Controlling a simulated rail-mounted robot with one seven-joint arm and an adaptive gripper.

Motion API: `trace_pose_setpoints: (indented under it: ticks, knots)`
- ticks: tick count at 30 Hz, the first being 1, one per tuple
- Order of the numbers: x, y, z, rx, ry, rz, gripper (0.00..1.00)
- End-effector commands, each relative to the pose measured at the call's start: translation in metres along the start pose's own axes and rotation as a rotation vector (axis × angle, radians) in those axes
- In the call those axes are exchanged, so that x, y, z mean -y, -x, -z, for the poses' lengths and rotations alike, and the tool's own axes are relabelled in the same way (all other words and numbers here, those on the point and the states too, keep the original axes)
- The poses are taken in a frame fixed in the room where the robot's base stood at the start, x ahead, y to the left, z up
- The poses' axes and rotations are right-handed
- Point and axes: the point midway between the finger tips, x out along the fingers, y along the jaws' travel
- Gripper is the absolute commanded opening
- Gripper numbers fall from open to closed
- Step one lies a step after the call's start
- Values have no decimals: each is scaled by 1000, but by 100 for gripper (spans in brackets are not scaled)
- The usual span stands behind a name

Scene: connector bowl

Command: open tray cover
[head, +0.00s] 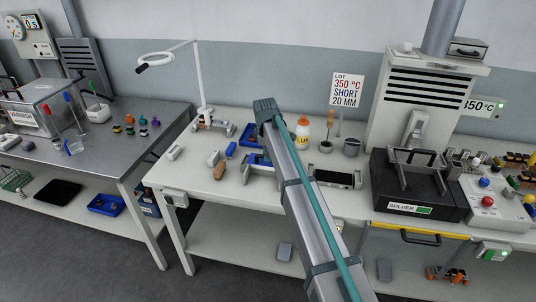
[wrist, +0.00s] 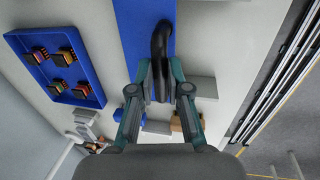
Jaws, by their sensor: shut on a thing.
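In the wrist view, my gripper (wrist: 161,74) has its two teal fingers closed in on a black curved handle (wrist: 160,45). The handle stands in front of a flat blue panel (wrist: 132,32), which looks like the tray cover; its far end runs out of the picture. A blue tray (wrist: 83,92) holding several dark connectors with coloured stripes lies to the left, apart from the panel. In the head view, my arm hides the gripper and the handle. I cannot tell whether the cover is lifted.
In the head view, a black soldering unit (head: 407,187) and a grey hood (head: 421,98) stand right of my arm. A lamp (head: 201,75) and a bottle (head: 302,132) stand behind. Small parts, including a brown-handled tool (head: 213,158), lie at the bench's left.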

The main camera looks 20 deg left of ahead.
Motion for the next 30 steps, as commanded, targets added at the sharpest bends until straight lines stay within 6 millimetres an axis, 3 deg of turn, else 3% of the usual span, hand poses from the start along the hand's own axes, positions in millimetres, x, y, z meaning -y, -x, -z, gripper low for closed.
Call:
trace_pose_setpoints:
  ticks: [5, 13, 23, 24, 28, 30]
  knots:
    - [14, 3, 0, 0, 1, 0, 0]
    - [68, 14, -1, 0, 2, 0, 0]
    - [71, 14, 0, -1, 0, 0, 0]
    - [71, 14, 0, -1, 0, 0, 21]
    - [71, 14, 0, 0, 0, 0, 41]
    - [71, 14, 0, 0, 0, 0, 41]
